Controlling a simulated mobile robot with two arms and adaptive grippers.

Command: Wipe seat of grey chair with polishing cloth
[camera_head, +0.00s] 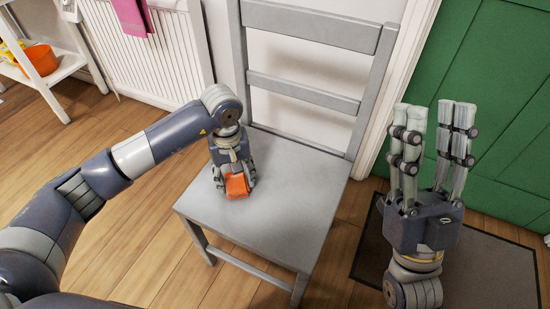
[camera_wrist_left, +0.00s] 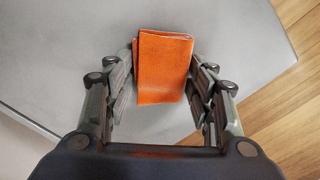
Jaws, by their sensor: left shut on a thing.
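The grey chair stands on the wooden floor, and its flat seat (camera_head: 290,205) faces up in the head view. The seat also fills much of the left wrist view (camera_wrist_left: 70,60). The polishing cloth (camera_head: 237,187) is a small folded orange piece, also clear in the left wrist view (camera_wrist_left: 163,68). My left gripper (camera_head: 235,184) points down over the left part of the seat, shut on the cloth between its fingers. Whether the cloth touches the seat is hard to tell. My right gripper (camera_head: 435,155) is open and empty, fingers pointing up, to the right of the chair.
The chair's slatted backrest (camera_head: 310,95) rises behind the seat. A white radiator (camera_head: 150,55) with a pink towel (camera_head: 132,15) is at the back left. A white shelf (camera_head: 65,75) holds an orange pot (camera_head: 38,61). A green door (camera_head: 495,90) and dark mat (camera_head: 490,275) are at right.

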